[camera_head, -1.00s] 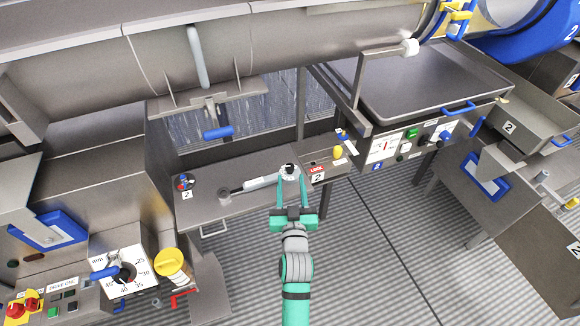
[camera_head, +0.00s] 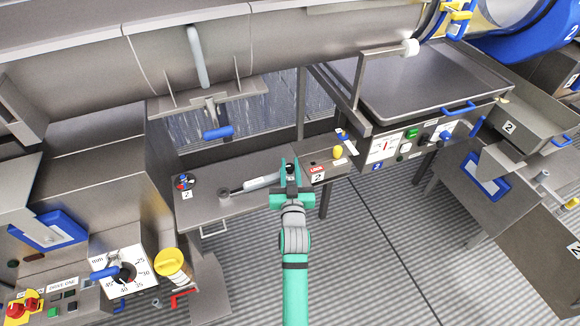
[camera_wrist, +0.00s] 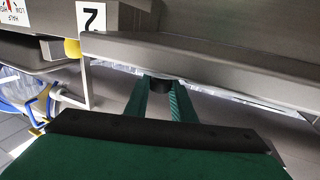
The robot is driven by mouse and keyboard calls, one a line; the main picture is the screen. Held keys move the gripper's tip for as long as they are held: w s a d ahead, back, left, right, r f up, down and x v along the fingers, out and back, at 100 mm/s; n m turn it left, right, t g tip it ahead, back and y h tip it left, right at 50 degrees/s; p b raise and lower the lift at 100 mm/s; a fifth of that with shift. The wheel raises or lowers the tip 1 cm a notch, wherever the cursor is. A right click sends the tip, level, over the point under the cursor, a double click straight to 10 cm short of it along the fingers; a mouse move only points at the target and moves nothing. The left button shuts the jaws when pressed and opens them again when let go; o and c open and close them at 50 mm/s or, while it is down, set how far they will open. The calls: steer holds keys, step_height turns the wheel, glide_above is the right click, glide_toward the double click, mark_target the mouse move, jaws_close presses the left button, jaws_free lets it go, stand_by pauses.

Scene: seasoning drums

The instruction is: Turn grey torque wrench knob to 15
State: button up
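The grey torque wrench (camera_head: 263,182) lies on the metal shelf, with its thin dark end to the left. Its right end and knob are mostly hidden by my gripper (camera_head: 289,164) in the head view. In the wrist view, a dark round end, which I take to be the knob (camera_wrist: 160,90), sits between the fingertips of my gripper (camera_wrist: 160,86). Both fingers appear to touch its sides, so the gripper looks shut on it. The scale numbers on the knob cannot be read in either view.
A box with a yellow knob (camera_head: 338,152) stands right of my gripper. A millimetre dial (camera_head: 124,271) is at lower left. Open floor lies in front.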

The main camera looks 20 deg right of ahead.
jaws_close()
steer(key=shift+f+m+g+h, duration=0.2)
steer(key=shift+m+g+h, duration=0.2)
steer(key=shift+h, duration=0.3)
steer(key=shift+m+g+h, duration=0.4)
steer(key=shift+m+h, duration=0.5)
steer(key=shift+h, duration=0.3)
steer(key=o, duration=0.8)
jaws_free()
steer(key=shift+r, duration=0.1)
